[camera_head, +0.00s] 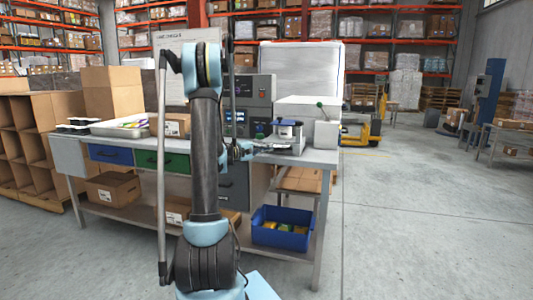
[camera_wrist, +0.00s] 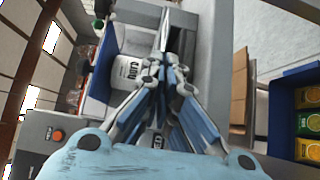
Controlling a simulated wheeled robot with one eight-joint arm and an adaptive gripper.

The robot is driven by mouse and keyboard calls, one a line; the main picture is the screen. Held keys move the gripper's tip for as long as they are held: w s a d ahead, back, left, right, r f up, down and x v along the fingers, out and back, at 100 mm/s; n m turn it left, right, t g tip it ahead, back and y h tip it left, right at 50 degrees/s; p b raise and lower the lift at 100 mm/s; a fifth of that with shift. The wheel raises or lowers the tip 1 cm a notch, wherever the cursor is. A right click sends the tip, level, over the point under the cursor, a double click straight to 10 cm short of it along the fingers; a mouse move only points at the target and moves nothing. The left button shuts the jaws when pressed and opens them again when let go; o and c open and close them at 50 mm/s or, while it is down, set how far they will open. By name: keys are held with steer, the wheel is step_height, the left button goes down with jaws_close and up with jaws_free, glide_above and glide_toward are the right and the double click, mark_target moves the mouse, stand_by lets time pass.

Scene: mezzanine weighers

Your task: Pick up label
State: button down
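A white item with dark printed lettering (camera_wrist: 128,72), which may be the label, shows left of my gripper in the wrist view, against a blue surface. I cannot be sure that it is the label, and I cannot pick it out in the head view. My gripper (camera_wrist: 164,45) has its fingers drawn together at the tips, with nothing clearly held between them. In the head view my gripper (camera_head: 272,149) is small and partly hidden, low over the right part of the workbench (camera_head: 322,156), near a blue-and-white device (camera_head: 288,132).
A blue bin (camera_head: 283,239) with colourful packs stands on the bench's lower shelf. Cartons (camera_head: 112,188) lie there too. A tray (camera_head: 121,127) and a grey instrument cabinet (camera_head: 252,96) stand on the bench.

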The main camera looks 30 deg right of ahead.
steer(key=shift+r, duration=0.5)
steer(key=a+r, duration=0.2)
steer(key=a, duration=0.5)
steer(key=w+a+r, duration=0.1)
steer(key=a+r, duration=0.2)
steer(key=a, duration=0.4)
steer(key=shift+w, duration=0.1)
